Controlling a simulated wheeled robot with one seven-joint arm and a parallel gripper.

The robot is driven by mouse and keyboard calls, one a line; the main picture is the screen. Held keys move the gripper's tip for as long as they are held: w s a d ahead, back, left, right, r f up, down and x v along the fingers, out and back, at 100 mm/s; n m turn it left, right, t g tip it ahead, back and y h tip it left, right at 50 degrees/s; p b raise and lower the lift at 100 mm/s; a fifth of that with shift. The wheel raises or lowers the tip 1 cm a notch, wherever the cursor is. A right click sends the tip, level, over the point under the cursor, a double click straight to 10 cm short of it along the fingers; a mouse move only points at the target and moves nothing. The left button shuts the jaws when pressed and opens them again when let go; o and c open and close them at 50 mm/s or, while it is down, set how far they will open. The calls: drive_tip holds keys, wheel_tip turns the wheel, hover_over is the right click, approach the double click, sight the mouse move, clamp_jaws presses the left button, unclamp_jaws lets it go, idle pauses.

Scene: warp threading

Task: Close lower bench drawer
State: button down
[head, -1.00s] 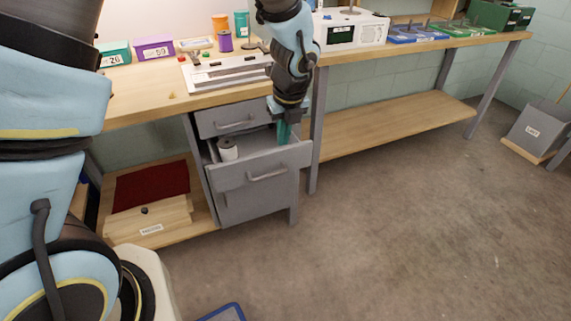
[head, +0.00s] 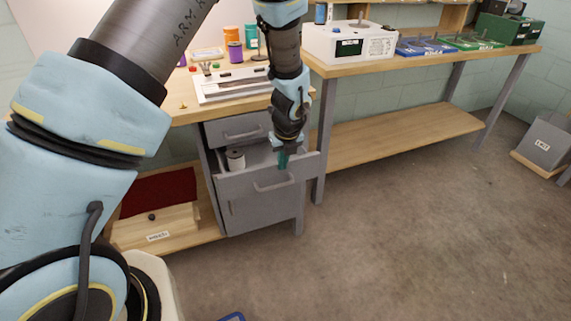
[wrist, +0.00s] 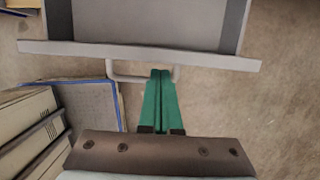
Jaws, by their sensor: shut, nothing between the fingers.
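The lower bench drawer (head: 262,180) is grey and pulled open below a shut upper drawer (head: 238,131). A white spool (head: 235,158) stands inside it, towards the left. In the wrist view the drawer's front panel (wrist: 215,58) runs across the top, with its pale bar handle (wrist: 118,76) below. My gripper (head: 283,164) is shut and empty, with green fingers pointing down by the drawer front. In the wrist view the gripper (wrist: 160,74) overlaps the handle, just outside the panel. I cannot tell whether the fingertips touch it.
The wooden bench top above holds a white tray-like device (head: 228,86), a purple spool (head: 235,53) and cups. A wooden box with dark red cloth (head: 158,193) sits on the low shelf left of the drawers. The floor (head: 400,240) to the right is clear.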

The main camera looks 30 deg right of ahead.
drive_tip(key=w+d+p, duration=0.1)
drive_tip(key=w+p, duration=0.2)
drive_tip(key=w, duration=0.6)
drive_tip(key=shift+w, duration=0.25)
drive_tip(key=shift+s+d, duration=0.1)
